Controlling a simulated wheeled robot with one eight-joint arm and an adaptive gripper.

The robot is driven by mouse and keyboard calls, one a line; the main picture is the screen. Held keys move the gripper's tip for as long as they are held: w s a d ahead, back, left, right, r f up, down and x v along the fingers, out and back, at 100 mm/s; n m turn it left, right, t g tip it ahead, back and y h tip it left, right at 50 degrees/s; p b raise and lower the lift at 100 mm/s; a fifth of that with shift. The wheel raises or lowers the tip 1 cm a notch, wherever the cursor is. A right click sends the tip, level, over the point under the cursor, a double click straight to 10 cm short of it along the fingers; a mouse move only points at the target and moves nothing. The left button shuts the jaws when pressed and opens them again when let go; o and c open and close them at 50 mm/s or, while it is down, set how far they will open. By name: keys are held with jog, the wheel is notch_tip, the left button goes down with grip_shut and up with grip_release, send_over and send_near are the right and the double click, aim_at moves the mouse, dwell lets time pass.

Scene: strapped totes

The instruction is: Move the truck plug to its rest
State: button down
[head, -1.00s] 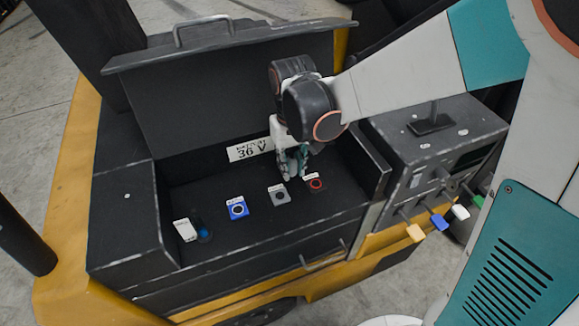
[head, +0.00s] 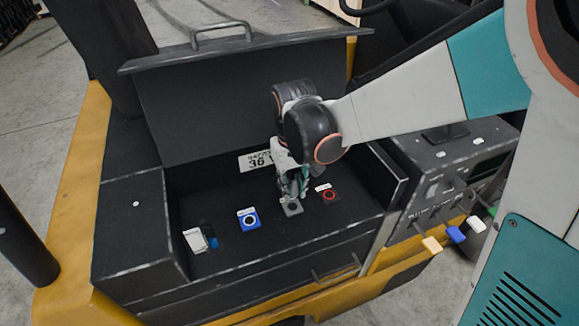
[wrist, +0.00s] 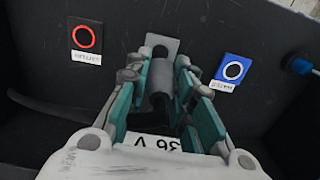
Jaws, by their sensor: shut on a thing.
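My gripper (wrist: 160,95) is shut on the truck plug (wrist: 159,80), a grey cylinder with a dark tip, seen between the teal fingers in the wrist view. The plug's tip points at the grey plate (wrist: 170,44) and overlaps it; I cannot tell whether it touches or enters it. In the head view my gripper (head: 293,188) reaches down into the black compartment just behind the grey plate (head: 292,209), and its fingers mostly hide the plug. Which fitting is the plug's rest is not readable from the labels.
A red-ringed fitting (head: 329,195) and a blue square fitting (head: 249,220) flank the grey plate. A white label and blue-tipped part (head: 212,242) lie farther left. The raised lid (head: 240,100) stands behind; the compartment's side walls are close. A dark cable (wrist: 50,108) runs along the compartment.

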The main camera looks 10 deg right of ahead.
aim_at(293, 196)
jog(key=shift+f+b, duration=1.25)
jog(key=shift+f, duration=0.8)
jog(key=shift+f+b, duration=0.6)
jog(key=shift+b, duration=0.1)
dwell(0.8)
jog(key=c, duration=1.3)
grip_release()
jog(key=shift+r, duration=0.1)
